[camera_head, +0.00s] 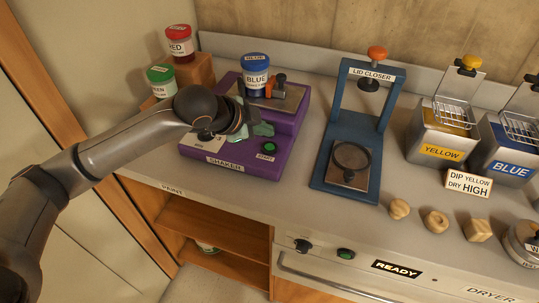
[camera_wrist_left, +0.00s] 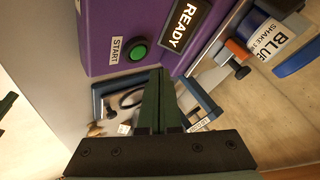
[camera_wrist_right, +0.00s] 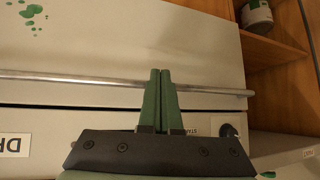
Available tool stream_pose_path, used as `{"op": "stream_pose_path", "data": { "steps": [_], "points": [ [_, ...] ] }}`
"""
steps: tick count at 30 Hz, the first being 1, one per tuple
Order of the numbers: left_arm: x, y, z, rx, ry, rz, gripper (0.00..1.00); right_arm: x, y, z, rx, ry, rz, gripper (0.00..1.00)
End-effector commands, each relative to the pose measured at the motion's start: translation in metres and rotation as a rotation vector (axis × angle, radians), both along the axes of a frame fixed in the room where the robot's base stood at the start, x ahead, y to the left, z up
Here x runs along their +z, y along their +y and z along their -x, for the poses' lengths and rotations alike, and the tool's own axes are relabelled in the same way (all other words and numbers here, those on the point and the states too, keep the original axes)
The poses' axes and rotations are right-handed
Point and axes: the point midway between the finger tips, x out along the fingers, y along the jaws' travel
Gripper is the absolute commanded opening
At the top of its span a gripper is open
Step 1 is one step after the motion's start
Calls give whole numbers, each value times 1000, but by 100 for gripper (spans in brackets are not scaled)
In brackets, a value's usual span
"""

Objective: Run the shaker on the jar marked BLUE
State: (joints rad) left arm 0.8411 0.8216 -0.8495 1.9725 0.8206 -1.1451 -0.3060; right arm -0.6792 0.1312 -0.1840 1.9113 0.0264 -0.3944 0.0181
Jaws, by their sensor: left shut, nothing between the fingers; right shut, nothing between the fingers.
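The purple shaker (camera_head: 228,158) stands on the bench at left centre; its panel reads READY (camera_wrist_left: 180,22) in the left wrist view. The blue-lidded jar marked BLUE (camera_head: 256,78) stands upright on the shaker's plate, beside an orange-handled clamp (camera_head: 279,79). It also shows in the left wrist view (camera_wrist_left: 275,40), its label partly cut off. The green START button (camera_head: 269,147) is on the shaker's front. My left gripper (camera_head: 264,129) is shut and empty, just above the shaker near the button (camera_wrist_left: 137,52). My right gripper (camera_wrist_right: 160,72) is shut and empty, before the dryer front.
The red jar (camera_head: 180,46) and green jar (camera_head: 161,79) stand on a wooden stand at the left. The blue lid closer (camera_head: 338,144) stands right of the shaker. Yellow (camera_head: 440,143) and blue (camera_head: 505,160) dip tanks and wooden knobs (camera_head: 399,209) lie further right.

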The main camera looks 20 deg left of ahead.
Motion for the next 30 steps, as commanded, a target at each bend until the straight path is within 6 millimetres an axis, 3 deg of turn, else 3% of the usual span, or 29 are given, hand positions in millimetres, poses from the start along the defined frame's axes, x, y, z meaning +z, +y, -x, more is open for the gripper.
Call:
{"op": "stream_pose_path", "data": {
  "steps": [6,30],
  "points": [
    [-18,0,0,0,2,0,0,-5,0,0,1,-2,0,0],
    [-18,0,0,0,1,-1,0,-3,0,-1,0,-4,0,0]
  ]
}}
